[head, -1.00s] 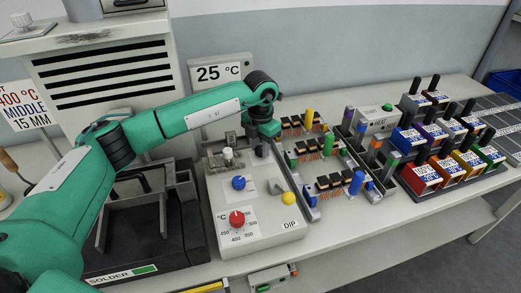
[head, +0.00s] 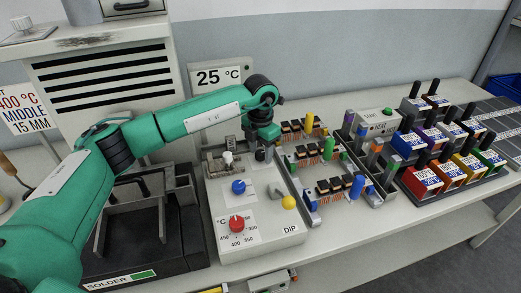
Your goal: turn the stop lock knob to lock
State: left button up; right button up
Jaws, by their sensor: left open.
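The DIP control box (head: 262,240) has a red temperature dial (head: 237,223) at its front, a blue knob (head: 239,187) behind it and a yellow knob (head: 289,202) at its right. A small white knob (head: 228,157) stands on a metal fixture near its back left. No legible label shows which of these is the stop lock knob. My left gripper (head: 260,155) is open and points down over the back right of the box, right of the white knob. Its fingertips are small and dark, so contact cannot be told. My right gripper is not in view.
A black solder tray (head: 130,270) stands left of the box. Boards with several coloured parts (head: 330,170) stand close on its right, with coloured boxes (head: 455,160) farther right. A 25 °C sign (head: 218,76) stands behind. The bench front right is clear.

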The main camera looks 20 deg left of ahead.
aim_at(260, 152)
pick_arm(q)
jog(key=shift+r, duration=0.3)
notch_tip(260, 152, up, 13)
jog(key=b, duration=0.1)
jog(key=shift+b, duration=0.3)
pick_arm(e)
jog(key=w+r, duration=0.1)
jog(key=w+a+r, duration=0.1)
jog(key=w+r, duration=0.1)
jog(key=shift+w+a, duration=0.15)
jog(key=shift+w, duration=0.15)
pick_arm(q)
jog(key=shift+r, duration=0.1)
